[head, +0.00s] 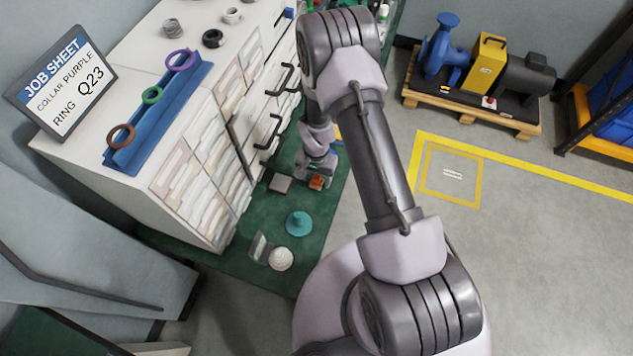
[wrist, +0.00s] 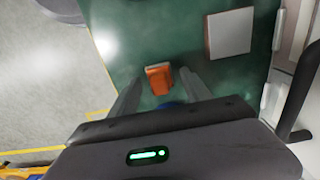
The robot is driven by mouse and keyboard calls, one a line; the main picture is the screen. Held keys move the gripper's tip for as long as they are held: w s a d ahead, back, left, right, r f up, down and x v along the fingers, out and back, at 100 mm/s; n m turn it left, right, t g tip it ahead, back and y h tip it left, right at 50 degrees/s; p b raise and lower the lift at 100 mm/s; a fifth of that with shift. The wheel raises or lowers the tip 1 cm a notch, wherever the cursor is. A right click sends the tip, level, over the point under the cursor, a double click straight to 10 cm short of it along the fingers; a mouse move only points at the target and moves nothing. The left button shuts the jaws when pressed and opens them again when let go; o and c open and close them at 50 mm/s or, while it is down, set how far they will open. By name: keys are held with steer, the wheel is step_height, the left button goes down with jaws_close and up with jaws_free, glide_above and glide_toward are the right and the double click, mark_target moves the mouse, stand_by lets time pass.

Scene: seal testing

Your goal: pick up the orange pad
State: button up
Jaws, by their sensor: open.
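The orange pad (head: 317,183) lies on the green surface beside the drawer cabinet. In the wrist view the orange pad (wrist: 159,80) shows between the tips of my two fingers. My gripper (head: 318,172) is over the pad in the head view and hides part of it. In the wrist view my gripper (wrist: 159,75) is open, with a finger on each side of the pad and a gap on both sides. I cannot tell how far the tips are above the green surface.
A grey square plate (head: 280,183) lies left of the pad, close to the cabinet's black handles (head: 270,138). A teal knobbed piece (head: 299,224), a white round piece (head: 281,259) and a small upright plate (head: 258,246) stand nearer. Clear floor lies to the right.

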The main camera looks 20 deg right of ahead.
mark_target(316, 177)
jaws_close()
steer(key=shift+r, duration=0.1)
steer(key=shift+r, duration=0.2)
step_height(316, 177, up, 4)
steer(key=shift+f+p, duration=0.2)
steer(key=shift+p, duration=0.95)
steer(key=s+p, duration=0.2)
steer(key=s, duration=1.4)
steer(key=shift+a+r+p, duration=0.3)
steer(key=shift+r+p, duration=0.1)
steer(key=c, duration=0.7)
jaws_free()
jaws_close()
